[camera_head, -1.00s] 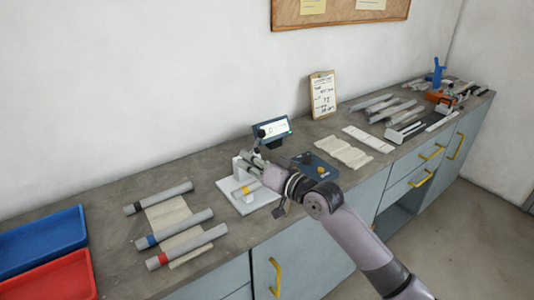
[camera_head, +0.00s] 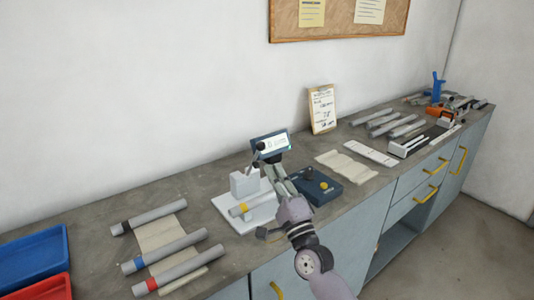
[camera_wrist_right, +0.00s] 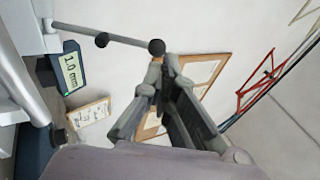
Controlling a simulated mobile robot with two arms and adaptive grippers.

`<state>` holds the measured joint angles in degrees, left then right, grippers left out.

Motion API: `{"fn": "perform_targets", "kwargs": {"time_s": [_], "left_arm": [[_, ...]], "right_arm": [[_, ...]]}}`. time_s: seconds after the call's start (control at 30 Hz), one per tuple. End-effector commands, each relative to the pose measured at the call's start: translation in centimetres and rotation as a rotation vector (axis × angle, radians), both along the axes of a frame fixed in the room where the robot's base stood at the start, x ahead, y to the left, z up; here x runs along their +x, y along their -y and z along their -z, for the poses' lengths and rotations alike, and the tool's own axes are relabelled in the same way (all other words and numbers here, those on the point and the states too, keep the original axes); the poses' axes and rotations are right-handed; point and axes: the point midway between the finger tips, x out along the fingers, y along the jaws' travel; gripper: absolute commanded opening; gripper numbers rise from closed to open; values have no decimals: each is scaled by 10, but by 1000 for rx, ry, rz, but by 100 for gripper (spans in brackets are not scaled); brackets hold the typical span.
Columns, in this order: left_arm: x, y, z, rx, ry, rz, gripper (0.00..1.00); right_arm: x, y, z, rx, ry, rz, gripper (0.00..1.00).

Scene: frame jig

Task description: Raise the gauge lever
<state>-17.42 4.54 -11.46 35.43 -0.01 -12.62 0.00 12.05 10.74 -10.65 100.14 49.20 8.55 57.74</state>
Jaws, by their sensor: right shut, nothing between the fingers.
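The gauge has a white base plate (camera_head: 228,216) and a white upright block (camera_head: 243,182). A tube with a yellow band lies across it. Its dark display (camera_head: 271,144) stands behind; in the wrist view the display (camera_wrist_right: 72,72) reads 1.0 mm. The gauge lever (camera_wrist_right: 105,36) is a thin grey rod with dark ball ends; in the head view a dark knob shows near the display's left edge. My right gripper (camera_head: 272,164) is shut and empty. In the wrist view its fingertips (camera_wrist_right: 163,72) are close below the lever's end ball; contact is unclear. My left gripper is out of view.
Banded tubes (camera_head: 180,250) lie on a cloth at left, near a blue tray (camera_head: 30,258) and a red tray (camera_head: 40,290). A clipboard (camera_head: 322,108) leans on the wall.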

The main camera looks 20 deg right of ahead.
Motion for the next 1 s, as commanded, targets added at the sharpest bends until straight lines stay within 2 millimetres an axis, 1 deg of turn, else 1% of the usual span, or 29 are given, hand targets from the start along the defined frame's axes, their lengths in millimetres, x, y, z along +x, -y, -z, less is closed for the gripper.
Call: {"fn": "perform_targets", "kwargs": {"time_s": [0.03, 0.1, 0.2, 0.3, 0.43, 0.77, 0.87, 0.9, 1.0], "left_arm": [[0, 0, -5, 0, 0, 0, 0], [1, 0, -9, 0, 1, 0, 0], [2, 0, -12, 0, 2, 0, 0], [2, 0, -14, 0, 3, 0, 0], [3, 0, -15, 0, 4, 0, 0], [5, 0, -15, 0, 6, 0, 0], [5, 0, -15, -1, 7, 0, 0], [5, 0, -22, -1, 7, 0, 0], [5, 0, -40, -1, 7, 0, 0]], "right_arm": [[10, -1, -8, -1, 2, 1, 0], [21, -3, -14, -1, 1, 1, 0], [33, -5, -19, -2, 0, 0, 0], [41, -5, -22, -2, 0, 1, 0], [46, -6, -23, -2, 0, 1, 0], [47, -6, -23, -1, 0, 0, 0], [53, -9, -30, 1, 2, 1, 0], [58, -11, -39, -1, -4, 0, 0], [64, -13, -45, -14, -39, 1, 0]]}}
